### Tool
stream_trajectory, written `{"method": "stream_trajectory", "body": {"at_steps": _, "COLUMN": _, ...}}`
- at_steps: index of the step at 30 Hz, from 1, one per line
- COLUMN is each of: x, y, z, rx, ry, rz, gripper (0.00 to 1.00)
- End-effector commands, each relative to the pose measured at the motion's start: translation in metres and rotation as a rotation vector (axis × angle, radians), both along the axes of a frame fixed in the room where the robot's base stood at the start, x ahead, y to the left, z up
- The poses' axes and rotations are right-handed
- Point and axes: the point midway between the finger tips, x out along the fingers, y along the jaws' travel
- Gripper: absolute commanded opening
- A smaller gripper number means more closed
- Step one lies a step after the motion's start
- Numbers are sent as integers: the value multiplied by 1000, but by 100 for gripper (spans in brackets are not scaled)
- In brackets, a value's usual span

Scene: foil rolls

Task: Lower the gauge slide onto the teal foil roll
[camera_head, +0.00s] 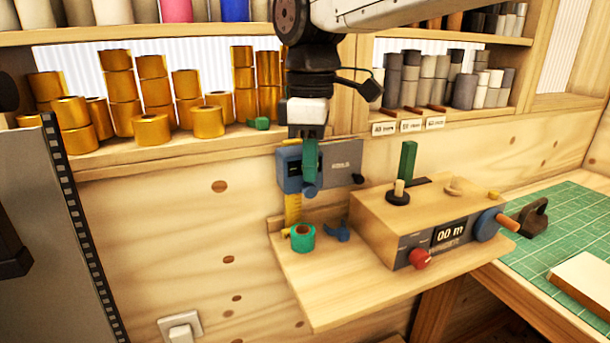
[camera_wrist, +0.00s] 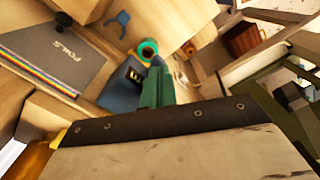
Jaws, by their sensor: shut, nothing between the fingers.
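The teal foil roll (camera_head: 302,238) stands upright on a low wooden shelf, below my gripper and apart from it. Its open top also shows in the wrist view (camera_wrist: 148,50). The gauge slide appears to be the blue block (camera_head: 290,171) on an upright yellow scale (camera_head: 292,208), well above the roll. In the wrist view the blue block (camera_wrist: 122,92) carries a small dark display. My gripper (camera_head: 310,178) points down, with green fingers shut and empty, just in front of or beside the slide. I cannot tell whether they touch it. The fingers hide part of the slide.
A wooden box (camera_head: 425,215) with a display, a red knob and a green post stands right of the roll. A small blue clamp-like part (camera_head: 337,232) lies beside the roll. Several gold rolls (camera_head: 150,110) fill the shelf behind. The low shelf's front (camera_head: 330,290) is clear.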

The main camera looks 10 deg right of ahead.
Motion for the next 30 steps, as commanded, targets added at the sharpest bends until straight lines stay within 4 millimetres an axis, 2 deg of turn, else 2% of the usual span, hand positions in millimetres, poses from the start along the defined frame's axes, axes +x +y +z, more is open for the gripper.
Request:
{"method": "stream_trajectory", "body": {"at_steps": 22, "x": 0, "y": 0, "z": -19, "rx": 0, "ry": 0, "rz": 0, "gripper": 0}}
{"method": "stream_trajectory", "body": {"at_steps": 30, "x": -9, "y": -2, "z": -12, "rx": 0, "ry": -2, "rz": 1, "gripper": 0}}
